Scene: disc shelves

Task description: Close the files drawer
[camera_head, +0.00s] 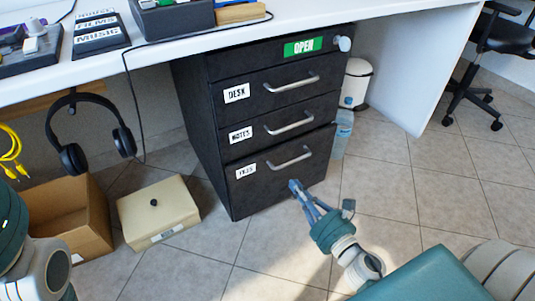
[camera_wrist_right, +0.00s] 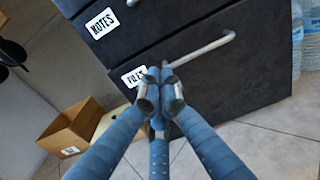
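The files drawer (camera_head: 262,187) is the bottom drawer of the dark cabinet, with a white label at its left and a silver bar handle (camera_head: 289,160). It looks about flush with the drawers above; a small gap cannot be ruled out. My right gripper (camera_head: 294,187) is in front of the drawer's lower right part, below the handle. In the right wrist view, its fingertips (camera_wrist_right: 161,78) meet, empty, in front of the files drawer (camera_wrist_right: 235,85), covering part of its label and the handle's left end. Contact cannot be told. My left gripper is out of view.
The desk drawer (camera_head: 280,88) and notes drawer (camera_head: 285,125) above look shut. A beige box (camera_head: 158,213) and an open cardboard box (camera_head: 65,215) stand left of the cabinet. A white bin (camera_head: 356,83) and a bottle (camera_head: 342,135) stand right. Tiled floor in front is clear.

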